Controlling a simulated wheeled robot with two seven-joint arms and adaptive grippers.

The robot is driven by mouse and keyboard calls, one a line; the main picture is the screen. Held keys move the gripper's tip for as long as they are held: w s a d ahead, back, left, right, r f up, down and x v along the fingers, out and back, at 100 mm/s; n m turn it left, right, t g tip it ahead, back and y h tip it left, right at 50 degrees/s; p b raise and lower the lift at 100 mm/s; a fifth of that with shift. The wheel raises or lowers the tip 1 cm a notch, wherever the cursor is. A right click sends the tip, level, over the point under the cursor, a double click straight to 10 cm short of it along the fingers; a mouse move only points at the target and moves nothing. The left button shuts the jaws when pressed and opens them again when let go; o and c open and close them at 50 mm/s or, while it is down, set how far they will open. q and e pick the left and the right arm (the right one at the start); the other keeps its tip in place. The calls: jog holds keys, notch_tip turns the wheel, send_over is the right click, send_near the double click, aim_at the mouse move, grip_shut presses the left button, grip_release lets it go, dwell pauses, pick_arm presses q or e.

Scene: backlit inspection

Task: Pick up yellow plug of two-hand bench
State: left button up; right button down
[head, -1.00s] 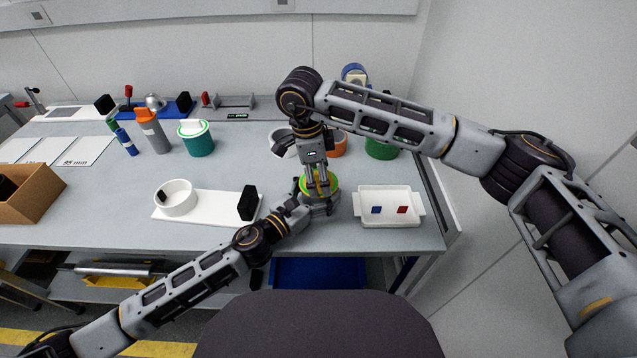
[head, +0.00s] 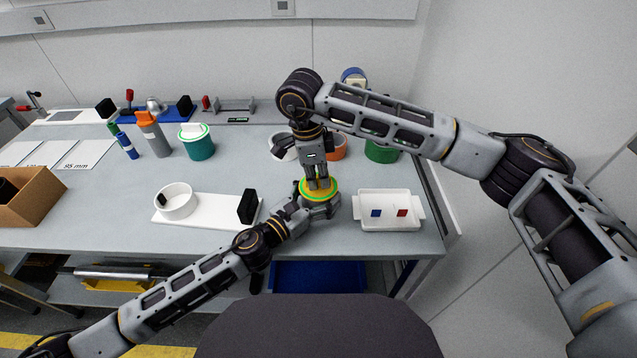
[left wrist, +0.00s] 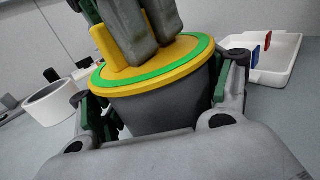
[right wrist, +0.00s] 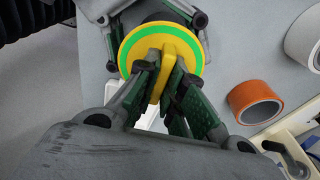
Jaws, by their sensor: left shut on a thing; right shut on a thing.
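The yellow plug (head: 305,188) is a round yellow disc with a green ring and an upright yellow grip. It sits on the mouth of a dark grey round container (left wrist: 165,110), and no clear gap shows between them. My left gripper (head: 320,208) is shut around the container's sides near the bench's front edge. My right gripper (head: 318,182) comes down from above and is shut on the plug's grip. In the right wrist view its fingers (right wrist: 160,88) flank the grip of the plug (right wrist: 137,46). The container's underside is hidden.
A white tray (head: 390,224) with a blue and a red piece stands close at the right. A white board (head: 215,211) with a white ring (head: 176,200) and black block (head: 247,207) lies left. Orange (right wrist: 254,102) and white rolls stand behind. A cardboard box (head: 30,205) is far left.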

aim_at(318, 178)
pick_arm(q)
jog(key=shift+s+d, duration=0.15)
pick_arm(e)
jog(key=shift+d+f, duration=0.2)
jog(key=shift+f, duration=0.25)
pick_arm(q)
jog(key=shift+w+f, duration=0.1)
jog(key=shift+w, duration=0.1)
pick_arm(e)
jog(key=shift+a+r, duration=0.15)
jog(key=shift+r, duration=5.05)
pick_arm(q)
jog(key=o, duration=1.1)
jog(key=shift+o, duration=0.2)
jog(key=shift+s+a, duration=0.1)
jog(key=shift+a, duration=0.15)
jog(key=shift+v, duration=5.8)
jog(key=shift+s+a, duration=0.1)
jog(key=shift+s, duration=0.15)
pick_arm(e)
jog(key=shift+s+a, duration=0.1)
jog(key=shift+s, duration=0.05)
